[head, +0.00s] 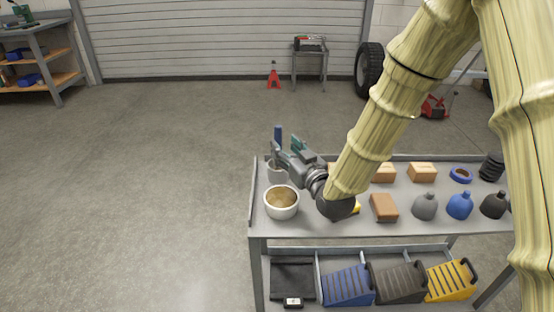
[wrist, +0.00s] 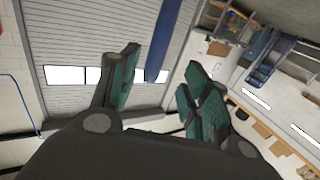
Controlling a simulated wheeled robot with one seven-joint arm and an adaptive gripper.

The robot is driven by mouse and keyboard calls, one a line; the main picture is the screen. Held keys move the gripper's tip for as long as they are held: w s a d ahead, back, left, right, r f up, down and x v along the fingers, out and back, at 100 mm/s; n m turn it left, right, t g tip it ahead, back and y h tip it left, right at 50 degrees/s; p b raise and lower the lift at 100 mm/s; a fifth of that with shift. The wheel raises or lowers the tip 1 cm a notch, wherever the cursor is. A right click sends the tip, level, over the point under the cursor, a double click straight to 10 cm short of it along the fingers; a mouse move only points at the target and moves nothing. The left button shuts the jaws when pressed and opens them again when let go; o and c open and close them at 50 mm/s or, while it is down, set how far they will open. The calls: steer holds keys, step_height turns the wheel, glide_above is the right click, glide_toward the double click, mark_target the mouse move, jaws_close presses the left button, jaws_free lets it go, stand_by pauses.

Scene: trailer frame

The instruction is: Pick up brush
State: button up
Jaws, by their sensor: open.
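What looks like the brush shows as an upright blue handle (head: 278,133) standing in a light grey cup (head: 272,172) at the table's back left corner. Its lower part is hidden by the cup and my gripper. My gripper (head: 284,150) is open and empty, right at the cup, with its teal-padded fingers close to the handle. In the wrist view, the blue handle (wrist: 164,40) appears in the gap between the spread fingers (wrist: 160,88). I cannot tell whether it is between the pads or just beyond them.
A white bowl with brown contents (head: 281,203) stands in front of the cup. Brown boxes (head: 422,172), a brown block (head: 384,207) and several bottles (head: 459,206) fill the table's right side. A lower shelf holds blue, grey and yellow ramps (head: 347,286). The floor at left is clear.

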mark_target(280, 139)
steer(key=shift+d+b+x, duration=0.15)
steer(key=shift+b+x, duration=0.15)
steer(key=shift+x, duration=1.4)
steer(key=shift+d+b+x, duration=0.15)
steer(key=shift+b+x, duration=0.15)
steer(key=shift+x, duration=1.4)
steer(key=shift+w, duration=0.15)
steer(key=shift+c, duration=0.3)
jaws_close()
